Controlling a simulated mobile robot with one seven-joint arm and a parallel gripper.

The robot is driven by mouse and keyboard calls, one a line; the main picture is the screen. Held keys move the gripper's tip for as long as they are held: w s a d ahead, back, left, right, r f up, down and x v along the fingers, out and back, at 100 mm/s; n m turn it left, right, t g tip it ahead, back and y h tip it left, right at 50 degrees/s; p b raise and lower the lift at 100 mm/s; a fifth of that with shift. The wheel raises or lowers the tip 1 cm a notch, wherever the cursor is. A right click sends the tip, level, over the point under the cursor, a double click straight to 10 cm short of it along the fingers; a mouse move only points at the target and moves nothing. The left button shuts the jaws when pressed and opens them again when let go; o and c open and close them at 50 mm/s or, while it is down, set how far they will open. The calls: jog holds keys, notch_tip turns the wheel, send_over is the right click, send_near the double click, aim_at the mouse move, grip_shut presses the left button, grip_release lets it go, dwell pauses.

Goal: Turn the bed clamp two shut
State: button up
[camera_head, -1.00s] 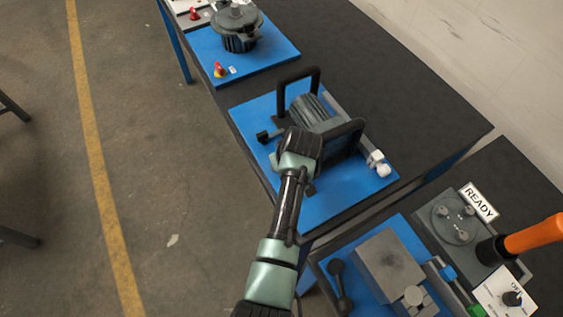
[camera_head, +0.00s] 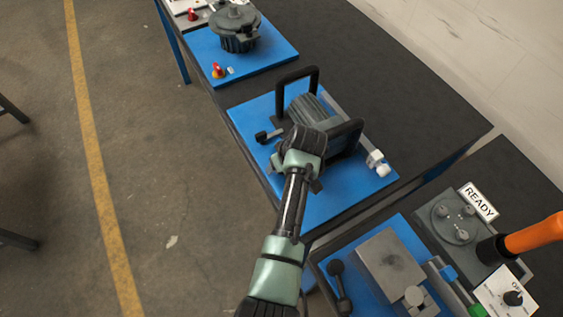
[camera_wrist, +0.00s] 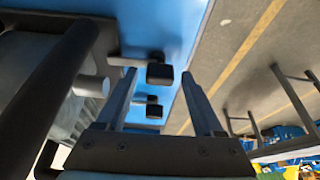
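Two clamp levers with square black knobs show in the wrist view, a nearer knob (camera_wrist: 160,74) and a farther knob (camera_wrist: 153,110). I cannot tell which is bed clamp two. My gripper (camera_wrist: 160,88) is open, its two fingers apart with both knobs showing between them; nothing is gripped. Whether it touches a knob is unclear. In the head view one black knob (camera_head: 262,137) shows at the left side of the blue plate (camera_head: 318,204); my wrist hides the other and my fingers. A grey ribbed motor (camera_head: 306,108) sits on the plate.
Two black handle frames (camera_head: 298,76) rise around the motor, one close to my wrist. A white fitting (camera_head: 377,160) is at the plate's right. Another blue plate (camera_head: 268,56) with a dark pot-shaped unit lies behind. A vise-like station and a READY sign (camera_head: 479,202) are at lower right.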

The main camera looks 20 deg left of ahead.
dwell(0.3)
jog(key=v, duration=1.3)
jog(key=shift+b, duration=0.35)
